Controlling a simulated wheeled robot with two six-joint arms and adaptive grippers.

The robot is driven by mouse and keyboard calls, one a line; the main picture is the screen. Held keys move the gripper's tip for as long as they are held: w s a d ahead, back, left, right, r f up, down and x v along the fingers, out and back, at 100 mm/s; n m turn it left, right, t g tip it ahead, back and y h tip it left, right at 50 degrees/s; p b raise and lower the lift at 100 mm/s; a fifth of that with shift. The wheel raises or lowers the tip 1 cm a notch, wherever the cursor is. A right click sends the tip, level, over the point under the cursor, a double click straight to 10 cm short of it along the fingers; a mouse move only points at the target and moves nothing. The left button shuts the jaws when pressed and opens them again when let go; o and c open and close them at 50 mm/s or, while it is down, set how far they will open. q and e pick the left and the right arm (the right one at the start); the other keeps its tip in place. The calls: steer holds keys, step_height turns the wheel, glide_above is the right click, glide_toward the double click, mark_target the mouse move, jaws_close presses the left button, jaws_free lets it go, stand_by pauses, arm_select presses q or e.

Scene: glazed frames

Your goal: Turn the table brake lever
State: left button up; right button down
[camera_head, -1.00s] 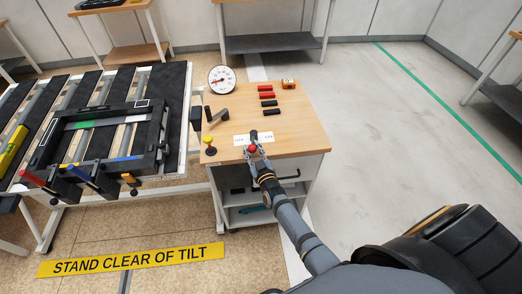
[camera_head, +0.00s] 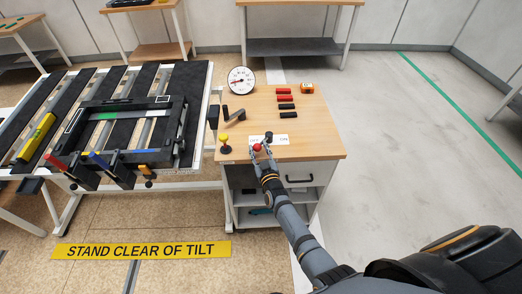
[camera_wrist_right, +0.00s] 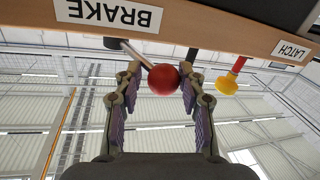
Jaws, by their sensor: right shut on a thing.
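The brake lever is a short rod with a red ball knob (camera_head: 257,147) at the front edge of the wooden cabinet top. Its black pivot (camera_head: 268,135) stands behind the knob, and the lever slants toward the front left. My right gripper (camera_head: 262,151) is shut on the red knob. In the right wrist view the red knob (camera_wrist_right: 163,79) sits between the two fingertips, with the rod running up to the left beside the BRAKE label (camera_wrist_right: 108,14). My left gripper is not in view.
A yellow latch knob (camera_head: 224,138) stands left of the lever. The cabinet top (camera_head: 315,140) also holds a dial (camera_head: 241,80), a grey crank (camera_head: 235,122) and red and black handles. A slatted tilting table (camera_head: 205,98) is close on the left. Floor on the right is clear.

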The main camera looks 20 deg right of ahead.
steer(key=shift+w+a+r, duration=0.1)
steer(key=shift+w+r, duration=0.25)
steer(key=shift+r, duration=0.35)
steer(key=c, duration=1.2)
jaws_free()
steer(key=shift+o, duration=1.2)
steer(key=shift+w+a+f, duration=0.1)
steer(key=shift+w, duration=0.1)
steer(key=shift+w+a+f, duration=0.3)
steer(key=shift+w+f, duration=0.15)
steer(key=shift+s+d, duration=0.25)
steer(key=shift+s, duration=0.15)
steer(key=shift+s+a+f, duration=0.1)
steer(key=shift+s+f, duration=0.25)
steer(key=shift+s, duration=0.1)
steer(key=s, duration=1.1)
steer(key=shift+a+r, duration=0.2)
steer(key=shift+r, duration=0.25)
steer(key=shift+f, duration=0.1)
